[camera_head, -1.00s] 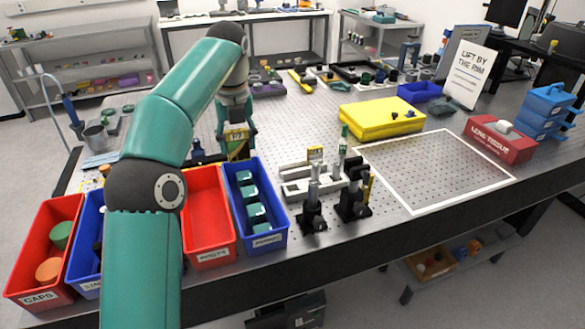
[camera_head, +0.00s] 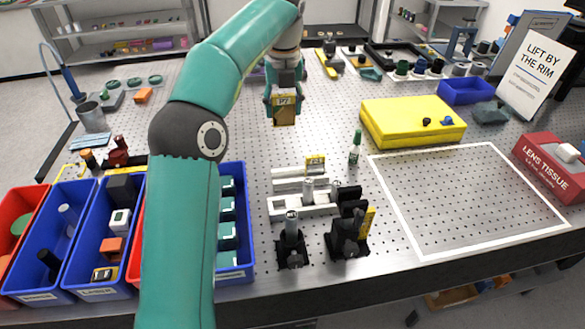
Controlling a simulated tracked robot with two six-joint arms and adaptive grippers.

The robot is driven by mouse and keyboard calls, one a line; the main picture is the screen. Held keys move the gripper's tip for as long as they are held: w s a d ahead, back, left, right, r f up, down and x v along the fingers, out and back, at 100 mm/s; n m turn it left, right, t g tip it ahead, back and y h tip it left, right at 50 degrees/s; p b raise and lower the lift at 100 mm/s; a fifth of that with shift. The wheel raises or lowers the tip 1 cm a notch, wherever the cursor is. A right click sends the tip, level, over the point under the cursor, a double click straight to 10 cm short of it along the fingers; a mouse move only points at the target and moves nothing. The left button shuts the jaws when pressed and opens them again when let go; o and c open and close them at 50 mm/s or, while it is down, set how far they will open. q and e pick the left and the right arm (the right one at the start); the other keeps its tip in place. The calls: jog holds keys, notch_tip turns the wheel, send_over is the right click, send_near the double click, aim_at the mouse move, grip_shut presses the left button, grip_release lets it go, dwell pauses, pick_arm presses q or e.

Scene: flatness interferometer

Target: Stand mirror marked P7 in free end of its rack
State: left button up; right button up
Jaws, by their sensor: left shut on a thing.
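My left gripper (camera_head: 284,92) is shut on the mirror marked P7 (camera_head: 285,114), a small brownish square plate with a yellow tag. It is held upright above the table, behind the pale rack. The pale rack (camera_head: 286,208) stands on the table at the centre. A plate with a yellow tag (camera_head: 315,164) stands at its back right; I cannot read that tag surely. A post in front hides part of the rack. My right gripper is not in view.
Two black post mounts (camera_head: 292,253) (camera_head: 348,240) stand just in front of the rack. A green bottle (camera_head: 355,148) is at its right. Blue bins (camera_head: 237,272) line the front left. A yellow box (camera_head: 412,121) lies behind the bare white-outlined area (camera_head: 470,200).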

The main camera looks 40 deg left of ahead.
pick_arm(q)
jog(key=b, duration=0.3)
send_over(285, 175)
jog(key=f, duration=1.3)
jog(key=shift+s+d+f, duration=0.2)
jog(key=shift+f, duration=2.55)
jog(key=shift+f+b, duration=0.1)
jog(key=shift+b, duration=0.2)
jog(key=o, duration=0.9)
jog(key=r, duration=0.4)
jog(key=d+r+p, duration=0.1)
jog(key=r, duration=0.3)
jog(key=s+r, duration=0.1)
jog(key=r, duration=0.3)
jog(key=shift+d+r, duration=0.1)
jog(key=shift+d, duration=0.15)
